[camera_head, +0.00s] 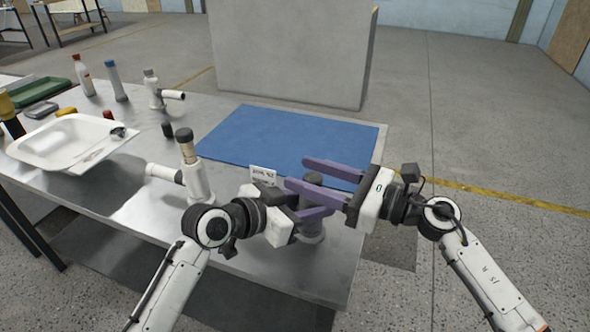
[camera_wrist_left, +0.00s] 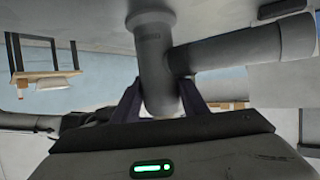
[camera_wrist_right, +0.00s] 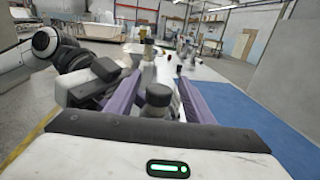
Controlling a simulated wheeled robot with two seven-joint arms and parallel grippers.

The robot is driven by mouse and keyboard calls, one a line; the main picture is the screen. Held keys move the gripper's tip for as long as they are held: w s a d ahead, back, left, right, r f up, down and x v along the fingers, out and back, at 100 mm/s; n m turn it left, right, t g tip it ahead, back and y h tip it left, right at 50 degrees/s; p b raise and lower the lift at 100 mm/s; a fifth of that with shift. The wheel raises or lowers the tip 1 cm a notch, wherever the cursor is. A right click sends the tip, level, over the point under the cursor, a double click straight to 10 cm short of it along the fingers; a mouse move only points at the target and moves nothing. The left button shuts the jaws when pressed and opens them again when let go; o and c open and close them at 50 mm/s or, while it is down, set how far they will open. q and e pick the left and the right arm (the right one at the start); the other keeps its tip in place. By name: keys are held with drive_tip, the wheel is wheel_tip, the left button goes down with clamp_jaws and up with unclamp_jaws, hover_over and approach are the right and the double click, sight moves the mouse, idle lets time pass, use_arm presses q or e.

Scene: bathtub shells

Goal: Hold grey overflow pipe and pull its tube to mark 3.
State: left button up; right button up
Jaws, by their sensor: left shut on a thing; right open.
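The grey overflow pipe (camera_head: 313,232) stands at the table's front right, largely hidden by my grippers. The left wrist view shows its upright grey body (camera_wrist_left: 153,55) and a side branch (camera_wrist_left: 245,50). My left gripper (camera_head: 322,212) is shut on the upright body. My right gripper (camera_head: 296,173) is open, and its purple fingers reach in from the right above the left gripper. The tube's dark top (camera_wrist_right: 158,94) shows between these fingers in the right wrist view, with gaps at both sides. I cannot read any marks on the tube.
A small white card (camera_head: 263,175) stands behind the left gripper. A white pipe with a dark cap (camera_head: 192,175) stands to the left. A blue mat (camera_head: 270,138) lies behind, mostly bare. A white basin (camera_head: 60,150), bottles and another white pipe (camera_head: 153,93) are farther left.

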drive_tip(key=shift+x, duration=1.65)
